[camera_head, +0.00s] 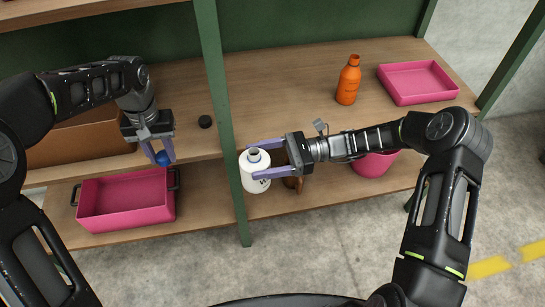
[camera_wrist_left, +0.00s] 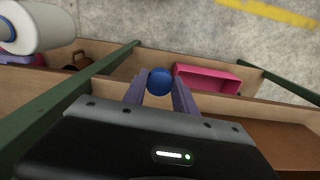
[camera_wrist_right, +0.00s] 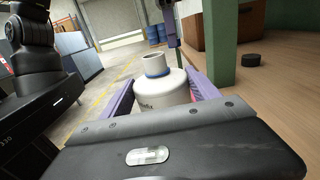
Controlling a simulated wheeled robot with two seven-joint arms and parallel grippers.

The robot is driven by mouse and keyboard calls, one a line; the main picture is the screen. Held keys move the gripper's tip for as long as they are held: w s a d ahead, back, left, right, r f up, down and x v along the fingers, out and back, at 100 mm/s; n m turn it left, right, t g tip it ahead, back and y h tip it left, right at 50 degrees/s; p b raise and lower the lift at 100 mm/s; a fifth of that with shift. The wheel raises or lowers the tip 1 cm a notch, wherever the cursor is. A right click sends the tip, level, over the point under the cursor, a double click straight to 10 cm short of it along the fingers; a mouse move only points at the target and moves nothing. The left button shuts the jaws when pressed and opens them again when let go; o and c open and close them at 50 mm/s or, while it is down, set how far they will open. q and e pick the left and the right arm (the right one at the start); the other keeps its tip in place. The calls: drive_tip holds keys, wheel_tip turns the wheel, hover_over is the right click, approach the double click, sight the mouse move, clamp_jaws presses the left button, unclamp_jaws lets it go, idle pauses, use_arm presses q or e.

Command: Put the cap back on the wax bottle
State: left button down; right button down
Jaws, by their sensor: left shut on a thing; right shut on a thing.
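A small blue cap (camera_head: 162,159) is between the fingertips of my left gripper (camera_head: 161,151), which is shut on it. The cap also shows between the fingers in the left wrist view (camera_wrist_left: 159,82). My right gripper (camera_head: 256,160) is shut around the body of the white bottle (camera_head: 253,184). The bottle is roughly upright, its neck bare and open at the top. In the right wrist view, a blue ring circles the base of the neck (camera_wrist_right: 155,62), and dark lettering on the bottle is partly hidden by the gripper. Cap and bottle are well apart.
A green post (camera_head: 218,100) stands between the grippers. A black disc (camera_head: 205,121) and brown box (camera_head: 80,145) are on the left shelf, above a pink crate (camera_head: 125,200).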

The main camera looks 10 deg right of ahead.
idle(0.3)
use_arm(q)
drive_tip(key=d+r+m, duration=0.3)
drive_tip(key=d+r, duration=0.1)
drive_tip(key=d, duration=1)
wheel_tip(320, 180, up, 5)
drive_tip(key=m, duration=0.1)
hover_over(254, 158)
drive_tip(key=shift+w+f, duration=0.15)
drive_tip(key=shift+w, duration=0.05)
drive_tip(key=shift+f, duration=0.1)
drive_tip(key=shift+f, duration=1.9)
drive_tip(key=shift+s, duration=0.2)
drive_tip(key=shift+f, duration=0.1)
